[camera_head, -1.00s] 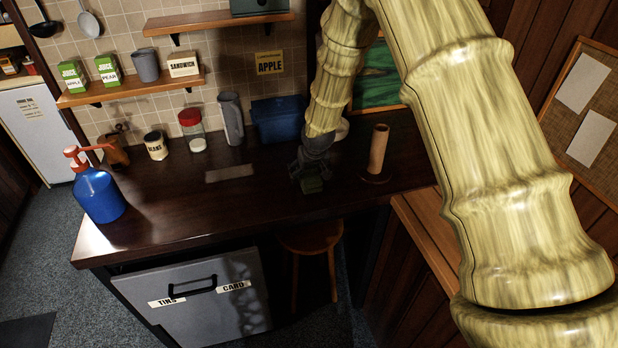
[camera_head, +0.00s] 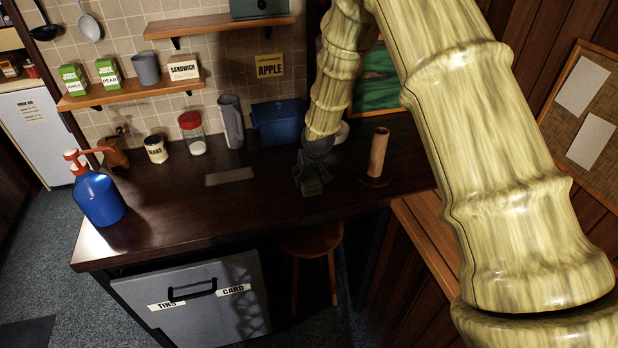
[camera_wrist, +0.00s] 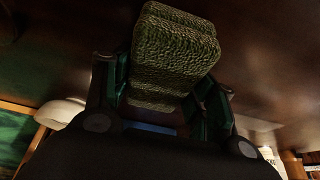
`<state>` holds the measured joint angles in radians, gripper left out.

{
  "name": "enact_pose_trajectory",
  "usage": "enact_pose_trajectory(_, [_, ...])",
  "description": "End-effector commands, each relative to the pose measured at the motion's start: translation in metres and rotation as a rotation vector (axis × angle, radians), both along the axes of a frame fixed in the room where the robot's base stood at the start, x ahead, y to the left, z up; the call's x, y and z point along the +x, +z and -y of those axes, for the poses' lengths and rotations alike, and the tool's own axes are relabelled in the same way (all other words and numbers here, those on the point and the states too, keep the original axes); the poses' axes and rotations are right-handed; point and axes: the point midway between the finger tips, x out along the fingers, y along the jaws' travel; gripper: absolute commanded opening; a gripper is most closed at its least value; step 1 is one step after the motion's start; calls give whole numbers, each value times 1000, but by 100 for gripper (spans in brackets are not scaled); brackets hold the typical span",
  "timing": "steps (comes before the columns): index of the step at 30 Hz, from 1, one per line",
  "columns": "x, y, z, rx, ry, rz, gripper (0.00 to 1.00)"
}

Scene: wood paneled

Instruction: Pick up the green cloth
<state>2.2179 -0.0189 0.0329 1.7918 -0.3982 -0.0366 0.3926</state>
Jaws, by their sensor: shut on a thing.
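The green cloth (camera_wrist: 172,55) is a folded, textured block and fills the upper middle of the wrist view. It also shows small and dark in the head view (camera_head: 312,187), over the dark counter. My gripper (camera_head: 310,183) is shut on the cloth, with one finger on each side of it in the wrist view (camera_wrist: 160,85). The cloth sits just above or at the counter surface; I cannot tell how large any gap is.
The dark counter (camera_head: 240,210) has a paper towel holder tube (camera_head: 378,152) right of my gripper. A stool (camera_head: 312,240) is below the front edge.

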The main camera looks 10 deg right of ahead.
Motion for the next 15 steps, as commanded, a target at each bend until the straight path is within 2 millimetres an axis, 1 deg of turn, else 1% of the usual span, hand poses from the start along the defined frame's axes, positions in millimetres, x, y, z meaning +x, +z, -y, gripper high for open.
enact_pose_trajectory(1, [0, 6, 0, 0, 1, 1, 29])
enact_pose_trajectory(3, [1, 6, 0, 0, 0, 3, 29])
enact_pose_trajectory(7, [1, 16, 0, 1, -2, 3, 29])
enact_pose_trajectory(13, [0, 38, 0, 1, -1, 3, 29])
enact_pose_trajectory(15, [-15, 37, -4, 0, 1, -1, 29])
